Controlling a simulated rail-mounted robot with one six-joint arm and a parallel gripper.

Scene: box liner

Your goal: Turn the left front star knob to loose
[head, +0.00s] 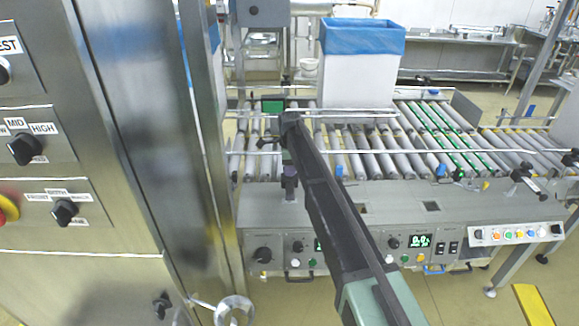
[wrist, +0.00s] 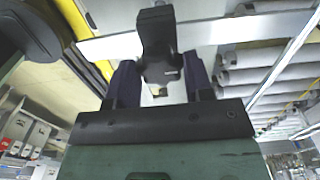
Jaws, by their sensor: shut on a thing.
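In the wrist view, the black left front star knob (wrist: 157,38) sits on a pale metal rail, between the two dark blue fingers of my gripper (wrist: 160,76). The fingers are shut on it, one on each side. In the head view, my arm reaches from the bottom right to the conveyor's left front, and my gripper (head: 289,184) points down at the front side rail. The knob cannot be made out there, and its turned position cannot be read in either view.
A white box with a blue liner (head: 362,70) stands on the roller conveyor (head: 350,150) behind my arm. A steel cabinet (head: 140,130) with dials stands close on the left. A control panel (head: 420,243) runs along the conveyor front. Another black knob (head: 518,173) is at the right front.

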